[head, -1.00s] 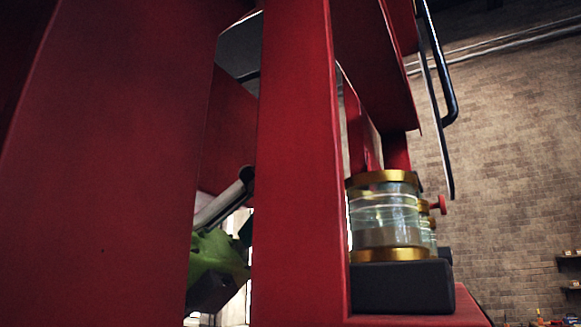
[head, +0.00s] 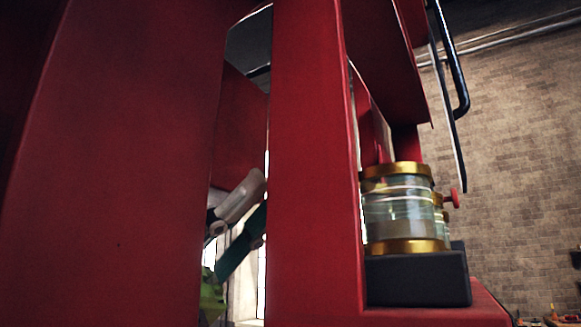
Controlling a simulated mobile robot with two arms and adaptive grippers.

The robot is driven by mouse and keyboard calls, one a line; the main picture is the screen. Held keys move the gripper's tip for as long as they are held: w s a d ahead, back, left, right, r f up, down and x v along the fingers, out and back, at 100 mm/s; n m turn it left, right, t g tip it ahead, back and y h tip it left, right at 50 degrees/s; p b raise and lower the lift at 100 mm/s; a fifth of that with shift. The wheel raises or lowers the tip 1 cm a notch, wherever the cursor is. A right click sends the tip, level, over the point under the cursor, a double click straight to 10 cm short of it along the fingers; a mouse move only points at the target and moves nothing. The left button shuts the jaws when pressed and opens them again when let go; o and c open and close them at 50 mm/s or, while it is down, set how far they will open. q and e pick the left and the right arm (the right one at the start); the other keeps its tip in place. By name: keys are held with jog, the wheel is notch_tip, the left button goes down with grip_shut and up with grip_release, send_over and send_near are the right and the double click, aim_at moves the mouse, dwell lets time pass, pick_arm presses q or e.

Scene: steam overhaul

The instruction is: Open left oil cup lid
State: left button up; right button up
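A glass oil cup (head: 400,218) with brass bands at top and bottom stands upright on a black block (head: 417,280), right of a red upright. Its brass top (head: 396,170) looks closed. A second cup (head: 440,218) shows partly behind it on the right, mostly hidden, with a red knob (head: 453,198) at its side. The nearer cup is the left one in the picture. Neither of my grippers can be made out. Pale and dark jointed parts show through a gap in the red frame, partly hidden; I cannot tell whether they are mine.
A broad red panel (head: 120,170) fills the left, and a red upright (head: 315,180) stands close in front. A red ledge (head: 445,315) lies under the block. A black handrail (head: 452,65) hangs upper right. Right of the cups, open space reaches to a brick wall (head: 510,170).

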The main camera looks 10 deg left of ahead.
pick_arm(q)
jog(key=v, duration=0.5)
jog(key=shift+a+f, duration=0.25)
jog(key=shift+a, duration=0.05)
